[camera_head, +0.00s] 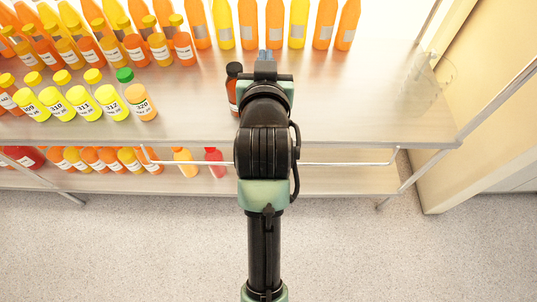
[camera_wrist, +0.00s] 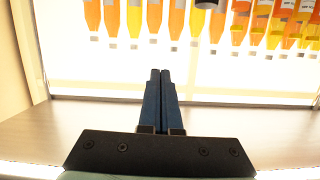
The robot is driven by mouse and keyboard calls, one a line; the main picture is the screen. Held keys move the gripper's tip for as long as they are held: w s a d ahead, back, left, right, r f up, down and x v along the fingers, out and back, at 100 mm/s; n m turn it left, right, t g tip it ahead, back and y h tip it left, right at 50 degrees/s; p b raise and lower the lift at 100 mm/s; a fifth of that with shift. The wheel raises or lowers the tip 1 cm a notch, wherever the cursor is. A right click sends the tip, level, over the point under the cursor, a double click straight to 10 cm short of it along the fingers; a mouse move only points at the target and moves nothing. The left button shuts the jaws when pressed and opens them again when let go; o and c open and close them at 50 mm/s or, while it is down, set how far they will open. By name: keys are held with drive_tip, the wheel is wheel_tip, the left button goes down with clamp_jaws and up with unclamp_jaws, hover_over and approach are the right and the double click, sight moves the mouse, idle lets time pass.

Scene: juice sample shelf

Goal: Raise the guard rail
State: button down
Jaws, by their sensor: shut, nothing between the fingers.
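The guard rail (camera_head: 345,164) is a thin pale bar running left to right, just below the front edge of the upper shelf (camera_head: 360,130) in the head view. Its ends bend up toward the shelf edge at left and right. My arm crosses in front of its middle and hides that part. My gripper (camera_head: 264,53) reaches past the rail, over the shelf surface, and is apart from the rail. In the wrist view my gripper (camera_wrist: 160,73) has its two blue fingers together with nothing between them. The rail is not seen in the wrist view.
Several tall orange and yellow bottles (camera_head: 275,22) stand at the shelf's back, ahead of my gripper. A dark-capped bottle (camera_head: 233,85) stands close left of my arm. Numbered juice bottles (camera_head: 107,103) fill the left side. The shelf's right side is clear. More bottles (camera_head: 185,162) stand below.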

drive_tip(key=s+f+g, duration=0.2)
drive_tip(key=s+f, duration=0.2)
drive_tip(key=f, duration=0.9)
drive_tip(key=s+f+g, duration=0.2)
drive_tip(key=s+f, duration=0.1)
drive_tip(key=f, duration=1.1)
drive_tip(key=shift+w+d+f+b, duration=0.1)
drive_tip(key=shift+w+f+b, duration=0.55)
drive_tip(key=shift+f, duration=0.45)
drive_tip(key=shift+w+d+f+b, duration=0.15)
drive_tip(key=shift+w+f+b, duration=0.3)
drive_tip(key=shift+w+f, duration=0.55)
drive_tip(key=shift+w+d+f+b, duration=0.1)
drive_tip(key=shift+w+f+b, duration=0.5)
drive_tip(key=shift+f, duration=0.6)
drive_tip(key=shift+r+p, duration=0.15)
drive_tip(key=shift+p, duration=0.25)
drive_tip(key=shift+s+g+p, duration=0.25)
drive_tip(key=shift+g+p, duration=0.15)
drive_tip(key=shift+p, duration=0.45)
